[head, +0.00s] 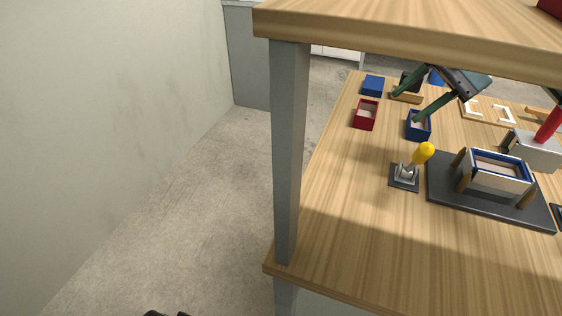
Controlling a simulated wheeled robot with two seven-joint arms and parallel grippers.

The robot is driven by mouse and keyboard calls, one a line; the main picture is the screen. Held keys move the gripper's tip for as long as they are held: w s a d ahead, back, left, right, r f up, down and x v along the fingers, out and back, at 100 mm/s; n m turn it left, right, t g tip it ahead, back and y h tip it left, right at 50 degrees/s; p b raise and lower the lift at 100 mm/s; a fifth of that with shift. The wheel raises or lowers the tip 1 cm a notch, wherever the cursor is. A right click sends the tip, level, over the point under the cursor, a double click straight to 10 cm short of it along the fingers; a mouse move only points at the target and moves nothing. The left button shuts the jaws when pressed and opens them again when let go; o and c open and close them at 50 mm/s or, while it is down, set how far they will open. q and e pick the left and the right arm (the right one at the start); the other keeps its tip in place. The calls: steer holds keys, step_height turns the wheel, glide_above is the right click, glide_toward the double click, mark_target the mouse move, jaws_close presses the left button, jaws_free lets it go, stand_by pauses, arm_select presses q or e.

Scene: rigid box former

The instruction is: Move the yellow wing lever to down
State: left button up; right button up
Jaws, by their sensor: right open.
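The yellow wing lever (423,153) has a round yellow knob on a short stem. It rises from a grey bracket on a dark square plate (404,183) on the table, and it stands up, leaning to the right in the picture. What seem to be the dark fingertips of my right gripper (168,314) just show at the bottom edge, apart from each other and empty as far as I see. They are over the floor, far left of the lever. My left gripper is not in view.
Right of the lever, a dark base plate (478,203) bears a box former with a blue-edged box. Red (366,114) and blue (373,86) boxes and a dark green jointed device (440,104) lie beyond. A grey post (288,150) and overhead wooden shelf (400,42) stand at the table's left.

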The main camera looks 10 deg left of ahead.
steer(key=s+d+n+h+b, duration=0.15)
steer(key=d+h, duration=0.35)
steer(key=d, duration=0.5)
steer(key=g+b, duration=0.1)
steer(key=b, duration=0.3)
glide_toward(421, 157)
steer(key=shift+n, duration=0.35)
steer(key=x, duration=0.5)
steer(key=shift+s+a+f, duration=0.1)
steer(key=shift+s+f, duration=0.05)
steer(key=shift+f, duration=0.15)
steer(key=b+x, duration=0.1)
steer(key=x, duration=0.2)
steer(key=shift+f, duration=0.2)
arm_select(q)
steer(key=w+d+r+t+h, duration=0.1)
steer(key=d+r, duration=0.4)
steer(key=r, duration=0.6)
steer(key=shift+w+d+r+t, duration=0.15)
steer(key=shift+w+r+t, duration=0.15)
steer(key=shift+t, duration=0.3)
arm_select(e)
steer(key=shift+a+f, duration=0.2)
steer(key=shift+f, duration=0.3)
jaws_close()
